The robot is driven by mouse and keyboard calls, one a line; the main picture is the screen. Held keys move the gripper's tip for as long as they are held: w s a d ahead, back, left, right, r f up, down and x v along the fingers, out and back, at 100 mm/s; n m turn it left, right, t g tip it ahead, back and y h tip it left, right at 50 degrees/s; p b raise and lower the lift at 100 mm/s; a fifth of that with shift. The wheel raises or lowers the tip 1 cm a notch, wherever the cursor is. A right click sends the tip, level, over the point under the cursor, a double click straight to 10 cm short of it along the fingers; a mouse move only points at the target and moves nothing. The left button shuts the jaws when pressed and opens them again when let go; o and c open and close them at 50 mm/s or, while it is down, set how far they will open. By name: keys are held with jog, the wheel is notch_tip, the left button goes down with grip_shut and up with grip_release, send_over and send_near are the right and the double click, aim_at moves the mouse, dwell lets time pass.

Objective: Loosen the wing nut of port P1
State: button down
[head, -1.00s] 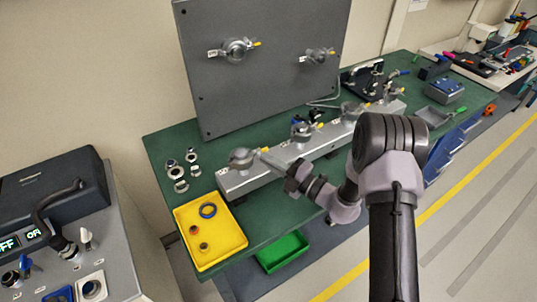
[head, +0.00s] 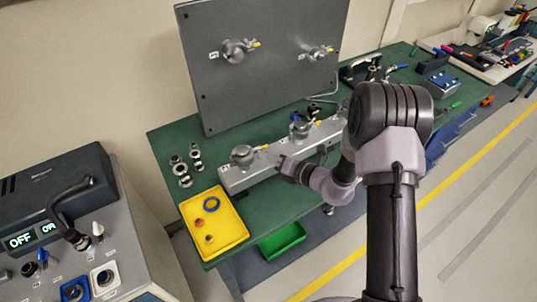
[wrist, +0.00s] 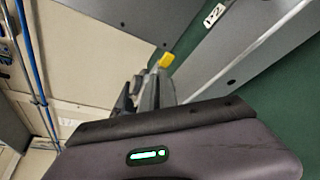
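The grey manifold bar (head: 250,178) lies along the bench. A silver clamped port (head: 242,155) sits at its left end; the small label beside it is too blurred to read. My gripper (head: 268,152) reaches in from the right, with its fingertips at this port's right side, where a wing nut is hidden from the head view. In the wrist view, my gripper's dark fingers (wrist: 148,92) point away from me, and a yellow tip (wrist: 166,60) shows just beyond them. I cannot tell whether the fingers are closed on it.
An upright grey panel (head: 270,85) with two ports rises behind. A yellow tray (head: 232,240) with rings lies in front at left, and loose metal fittings (head: 184,168) lie behind it.

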jog(key=shift+s+a+r+n+t+h+b, duration=0.1)
jog(key=shift+n+t+h+b, duration=0.15)
jog(key=shift+n+h+b, duration=0.5)
jog(key=shift+w+a+r+n+t+h+b, duration=0.1)
jog(key=shift+a+n+t+h+b, duration=0.2)
jog(key=shift+n, duration=0.8)
jog(key=shift+s+d+r+n+t+h+b, duration=0.15)
jog(key=shift+n+h+b, duration=0.45)
jog(key=shift+n, duration=0.35)
jog(key=shift+a, duration=0.1)
jog(key=c, duration=1.6)
grip_release()
jog(key=shift+c, duration=0.2)
jog(key=shift+f, duration=0.1)
